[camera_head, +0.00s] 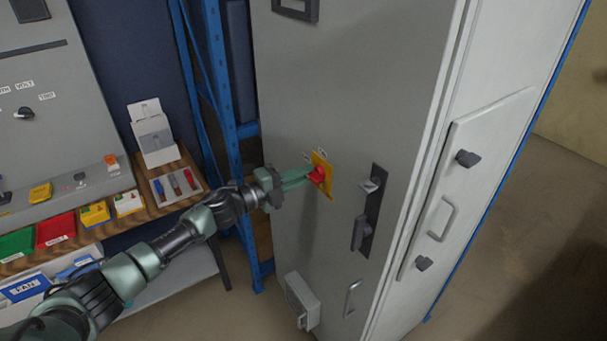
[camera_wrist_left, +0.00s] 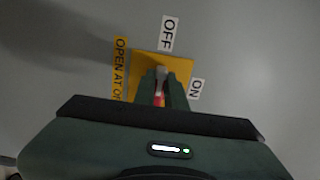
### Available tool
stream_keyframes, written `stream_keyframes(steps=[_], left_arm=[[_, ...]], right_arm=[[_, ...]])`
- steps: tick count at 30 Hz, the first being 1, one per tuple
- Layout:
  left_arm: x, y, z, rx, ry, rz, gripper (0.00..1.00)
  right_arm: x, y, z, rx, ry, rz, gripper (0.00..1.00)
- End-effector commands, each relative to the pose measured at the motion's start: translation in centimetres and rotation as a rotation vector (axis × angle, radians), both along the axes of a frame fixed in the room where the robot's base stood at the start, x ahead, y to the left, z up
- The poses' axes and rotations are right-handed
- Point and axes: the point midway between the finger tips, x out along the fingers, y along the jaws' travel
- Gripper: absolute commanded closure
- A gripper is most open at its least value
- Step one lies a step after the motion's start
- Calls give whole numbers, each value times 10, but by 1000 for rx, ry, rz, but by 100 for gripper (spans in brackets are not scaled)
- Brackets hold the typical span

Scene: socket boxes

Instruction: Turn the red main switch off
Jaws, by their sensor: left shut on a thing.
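The red main switch (camera_head: 318,174) sits on a yellow plate (camera_head: 323,162) on the grey cabinet door (camera_head: 345,90). My left gripper (camera_head: 306,176) is at the switch, shut on its red handle. In the left wrist view, the fingertips of the left gripper (camera_wrist_left: 164,88) close around the red handle (camera_wrist_left: 159,99) in front of the yellow plate (camera_wrist_left: 180,60). An OFF label (camera_wrist_left: 167,33) stands above the plate there, and an ON label (camera_wrist_left: 196,89) stands at its right. Much of the switch is hidden by the fingers. My right gripper is not in view.
A black door handle (camera_head: 366,210) is right of the switch. A small grey box (camera_head: 301,300) sticks out low on the cabinet. Blue shelving posts (camera_head: 222,110) and a wooden bench (camera_head: 150,205) with coloured bins stand at the left. Floor at the right is clear.

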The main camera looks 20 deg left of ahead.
Motion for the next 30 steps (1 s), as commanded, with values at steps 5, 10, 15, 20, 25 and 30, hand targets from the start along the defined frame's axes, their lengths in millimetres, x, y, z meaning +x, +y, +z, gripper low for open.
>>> stream_keyframes(steps=[5,10,15,20,25,30], left_arm=[[0,1,0,-5,2,2,100],[0,0,0,-3,2,2,66],[0,0,0,-2,1,1,66],[-3,3,-2,0,1,1,66],[-21,18,-5,2,2,1,66],[-45,35,-6,2,4,1,66]], right_arm=[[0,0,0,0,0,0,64],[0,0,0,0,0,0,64],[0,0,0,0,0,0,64],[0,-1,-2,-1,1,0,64],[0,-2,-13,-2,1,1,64],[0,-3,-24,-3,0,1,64]])
